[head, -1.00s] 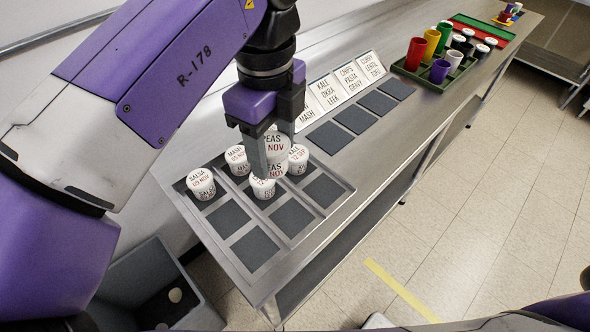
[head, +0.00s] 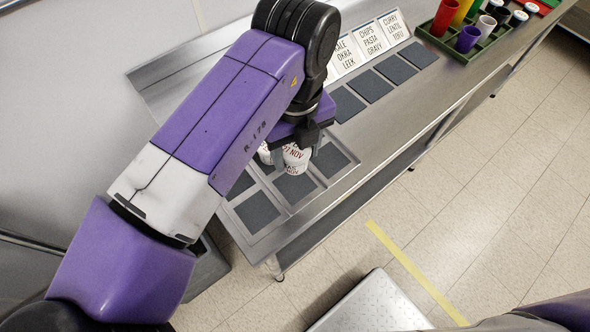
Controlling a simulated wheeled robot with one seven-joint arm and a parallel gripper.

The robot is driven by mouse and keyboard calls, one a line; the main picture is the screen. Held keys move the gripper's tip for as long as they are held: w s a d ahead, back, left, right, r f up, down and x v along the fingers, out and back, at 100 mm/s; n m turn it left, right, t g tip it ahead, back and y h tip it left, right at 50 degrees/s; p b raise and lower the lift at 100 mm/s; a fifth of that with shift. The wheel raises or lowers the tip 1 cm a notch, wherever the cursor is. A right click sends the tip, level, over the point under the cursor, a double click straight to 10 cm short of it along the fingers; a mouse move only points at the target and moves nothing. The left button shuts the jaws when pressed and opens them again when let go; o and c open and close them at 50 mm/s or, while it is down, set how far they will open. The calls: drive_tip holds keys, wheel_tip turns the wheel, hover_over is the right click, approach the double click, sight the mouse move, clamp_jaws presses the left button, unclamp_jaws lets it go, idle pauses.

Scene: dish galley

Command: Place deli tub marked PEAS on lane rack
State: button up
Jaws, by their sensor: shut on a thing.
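My gripper (head: 292,150) is shut on a white deli tub (head: 296,158) with black lettering and a red "NOV" date. The tub reads PEAS in the earlier view; now the arm covers part of its label. It is over the lane rack (head: 257,236), a metal frame with dark square pads. I cannot tell whether the tub is touching the rack or held above it. Another white tub (head: 264,153) shows just left of the held one. The rest of the rack's tubs are hidden behind my arm.
Label cards (head: 368,43) stand behind a row of dark pads (head: 370,85) on the steel counter. A green tray (head: 468,48) with coloured cups is at the upper right. A metal platform (head: 370,305) is on the floor below. The front pads of the rack are bare.

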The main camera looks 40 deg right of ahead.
wheel_tip(320, 180, down, 9)
drive_tip(key=shift+f+p, duration=0.1)
drive_tip(key=shift+p, duration=0.2)
drive_tip(key=shift+f, duration=0.15)
drive_tip(key=o, duration=1.4)
wheel_tip(320, 180, up, 12)
drive_tip(key=shift+r+b, duration=0.2)
drive_tip(key=shift+b, duration=0.2)
drive_tip(key=shift+d, duration=0.1)
